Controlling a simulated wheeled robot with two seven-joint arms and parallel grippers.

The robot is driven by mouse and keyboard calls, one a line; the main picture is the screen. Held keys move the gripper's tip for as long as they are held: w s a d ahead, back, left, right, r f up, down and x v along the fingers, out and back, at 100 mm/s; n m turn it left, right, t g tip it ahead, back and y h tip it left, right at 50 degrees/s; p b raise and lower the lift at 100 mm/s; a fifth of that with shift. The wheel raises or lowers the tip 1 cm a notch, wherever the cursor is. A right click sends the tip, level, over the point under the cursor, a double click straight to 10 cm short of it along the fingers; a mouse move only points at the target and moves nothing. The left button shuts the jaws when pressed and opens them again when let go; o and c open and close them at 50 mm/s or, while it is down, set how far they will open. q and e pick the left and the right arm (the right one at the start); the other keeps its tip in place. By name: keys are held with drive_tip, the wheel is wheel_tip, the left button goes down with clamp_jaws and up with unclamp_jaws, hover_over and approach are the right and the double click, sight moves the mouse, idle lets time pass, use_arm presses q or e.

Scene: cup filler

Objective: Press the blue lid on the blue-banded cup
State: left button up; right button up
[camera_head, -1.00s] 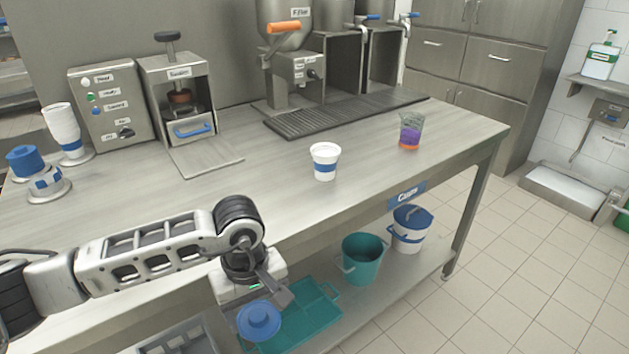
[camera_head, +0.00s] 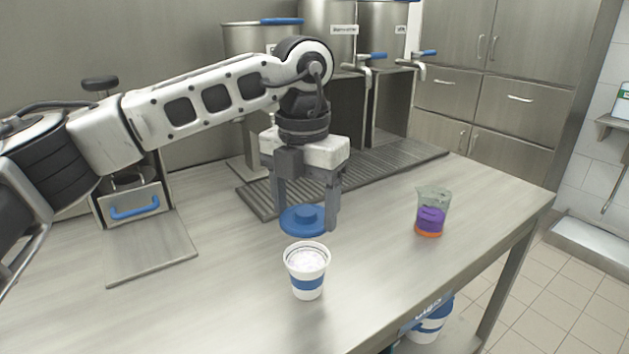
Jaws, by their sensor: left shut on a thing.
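The blue-banded cup (camera_head: 307,272) stands upright on the steel table. It is white with a blue band, its top is open, and something whitish shows inside. My left gripper (camera_head: 307,222) is above the table, beyond the cup in the picture, with its fingers pointing down. It is shut on the blue lid (camera_head: 303,220), a flat round disc with a raised knob. The lid appears above and behind the cup's rim, apart from it. My right gripper is not in view.
A clear beaker with purple and orange content (camera_head: 431,212) stands to the right of the cup. A dark ribbed drip tray (camera_head: 385,163) lies behind. The sealer machine's plate (camera_head: 150,250) is at the left. The front table area is clear.

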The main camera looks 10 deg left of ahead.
sight(306, 257)
use_arm(q)
drive_tip(key=shift+w, duration=0.1)
drive_tip(key=shift+s+f+b, duration=0.2)
drive_tip(key=shift+f+b, duration=0.05)
drive_tip(key=shift+b, duration=0.1)
drive_tip(key=shift+s+f+b, duration=0.1)
drive_tip(key=shift+f+b, duration=0.35)
drive_tip(key=shift+f, duration=0.2)
wheel_tip(306, 257, down, 4)
drive_tip(key=b, duration=0.3)
drive_tip(key=shift+f, duration=0.25)
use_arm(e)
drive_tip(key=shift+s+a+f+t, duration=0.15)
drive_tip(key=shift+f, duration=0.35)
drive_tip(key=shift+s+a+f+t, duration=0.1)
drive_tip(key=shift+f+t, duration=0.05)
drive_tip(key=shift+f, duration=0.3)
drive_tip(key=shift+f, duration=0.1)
use_arm(q)
drive_tip(key=shift+f, duration=0.35)
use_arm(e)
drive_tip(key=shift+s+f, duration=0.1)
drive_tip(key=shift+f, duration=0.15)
